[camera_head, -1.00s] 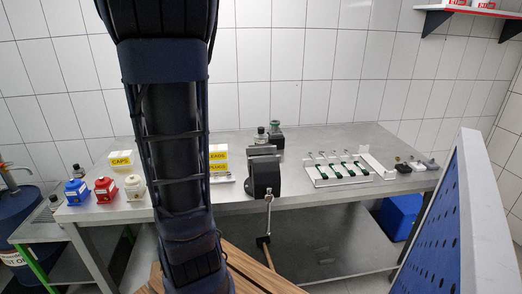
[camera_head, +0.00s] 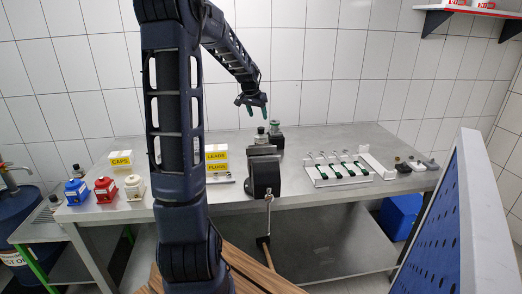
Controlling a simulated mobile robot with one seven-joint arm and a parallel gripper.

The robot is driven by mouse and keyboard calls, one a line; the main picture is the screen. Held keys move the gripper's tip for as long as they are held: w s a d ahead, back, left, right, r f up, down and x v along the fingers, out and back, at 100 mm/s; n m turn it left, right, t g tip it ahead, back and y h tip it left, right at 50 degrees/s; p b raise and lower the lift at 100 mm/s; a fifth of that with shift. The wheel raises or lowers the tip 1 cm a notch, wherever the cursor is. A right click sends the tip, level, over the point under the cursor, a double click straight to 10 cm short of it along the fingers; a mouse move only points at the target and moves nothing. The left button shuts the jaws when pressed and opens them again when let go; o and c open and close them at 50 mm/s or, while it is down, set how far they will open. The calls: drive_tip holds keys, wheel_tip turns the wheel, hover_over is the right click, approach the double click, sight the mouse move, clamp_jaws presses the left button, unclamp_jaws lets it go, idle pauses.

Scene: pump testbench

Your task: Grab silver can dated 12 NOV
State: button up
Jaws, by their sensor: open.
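No date such as 12 NOV can be read on anything in view, and I cannot pick out the silver can for sure. My gripper (camera_head: 253,108) is open and empty, with green fingertips pointing down. It hangs in the air above the back middle of the metal bench (camera_head: 330,205). Below it in the picture are a small grey metallic object (camera_head: 261,135) and a dark piece with a green top (camera_head: 275,132). Another small dark-grey object (camera_head: 78,171) stands at the left behind the blue container. My arm hides part of the bench's left half.
Blue (camera_head: 76,191), red (camera_head: 105,189) and white (camera_head: 134,187) containers stand at the left. A black vise-like device (camera_head: 264,177) sits mid-bench. A white rack (camera_head: 338,173) is right of it. A blue perforated panel (camera_head: 445,225) rises at right front. A shelf (camera_head: 470,11) hangs upper right.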

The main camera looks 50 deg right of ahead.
sight(261, 128)
drive_tip(key=x, duration=1)
drive_tip(key=shift+w+f, duration=0.2)
drive_tip(key=shift+w, duration=0.05)
clamp_jaws()
